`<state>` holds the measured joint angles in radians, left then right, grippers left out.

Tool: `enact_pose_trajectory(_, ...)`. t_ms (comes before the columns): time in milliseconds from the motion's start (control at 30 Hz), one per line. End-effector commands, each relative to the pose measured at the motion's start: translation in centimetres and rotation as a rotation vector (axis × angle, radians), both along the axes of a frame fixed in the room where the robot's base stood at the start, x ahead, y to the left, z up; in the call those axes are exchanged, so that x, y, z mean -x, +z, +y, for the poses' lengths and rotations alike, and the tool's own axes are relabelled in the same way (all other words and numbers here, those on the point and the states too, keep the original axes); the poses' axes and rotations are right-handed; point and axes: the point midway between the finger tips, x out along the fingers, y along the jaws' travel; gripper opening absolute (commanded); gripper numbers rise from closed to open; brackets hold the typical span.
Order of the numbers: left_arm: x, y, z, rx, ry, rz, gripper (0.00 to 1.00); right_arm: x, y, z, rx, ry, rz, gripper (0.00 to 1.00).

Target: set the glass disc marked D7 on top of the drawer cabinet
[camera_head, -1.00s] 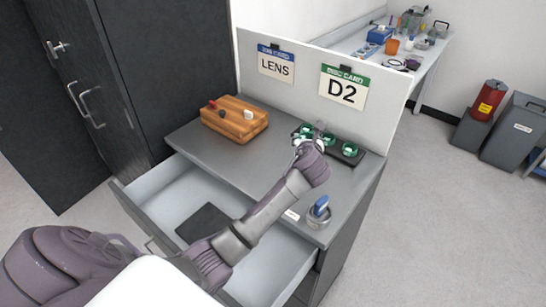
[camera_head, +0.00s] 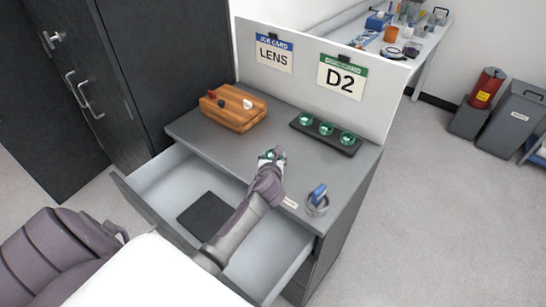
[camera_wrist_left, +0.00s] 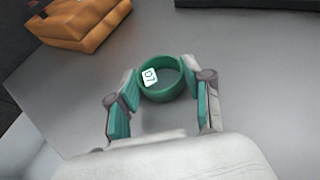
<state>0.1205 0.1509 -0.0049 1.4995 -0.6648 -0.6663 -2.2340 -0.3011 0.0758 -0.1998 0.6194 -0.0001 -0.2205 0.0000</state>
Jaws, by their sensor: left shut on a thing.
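The glass disc marked D7 (camera_wrist_left: 160,80) shows in the left wrist view as a green-rimmed round piece with a white D7 label. My left gripper (camera_head: 270,158) is shut on it, with one finger on each side; the fingers also show in the left wrist view (camera_wrist_left: 165,98). The gripper is over the front middle of the grey drawer cabinet's top (camera_head: 215,150). I cannot tell whether the disc touches the top. My right gripper is not in view.
A black tray (camera_head: 299,127) with three green discs sits at the back right. A wooden block (camera_head: 232,110) sits back left, and a round blue-handled item (camera_head: 317,201) front right. The top drawer (camera_head: 165,180) is open with a dark mat (camera_head: 205,214) inside.

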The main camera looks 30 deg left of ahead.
Motion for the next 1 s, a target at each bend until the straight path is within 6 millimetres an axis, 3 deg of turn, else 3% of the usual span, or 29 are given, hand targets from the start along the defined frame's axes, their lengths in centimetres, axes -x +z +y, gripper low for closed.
enact_pose_trajectory(267,0.0,-0.4,0.0,0.000,0.000,0.000,0.16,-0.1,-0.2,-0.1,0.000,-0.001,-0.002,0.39)
enact_pose_trajectory(300,0.0,-0.3,0.0,0.000,0.000,0.000,0.55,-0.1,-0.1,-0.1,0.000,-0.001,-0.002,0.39)
enact_pose_trajectory(433,0.0,-0.3,0.0,0.000,0.000,0.000,0.75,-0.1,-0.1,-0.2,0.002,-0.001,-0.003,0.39)
enact_pose_trajectory(800,0.0,0.3,0.0,0.000,0.000,-0.001,0.75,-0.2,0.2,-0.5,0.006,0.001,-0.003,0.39)
enact_pose_trajectory(1000,2.5,1.2,-1.4,-0.002,-0.002,0.000,0.75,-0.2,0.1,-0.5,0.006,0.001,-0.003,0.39)
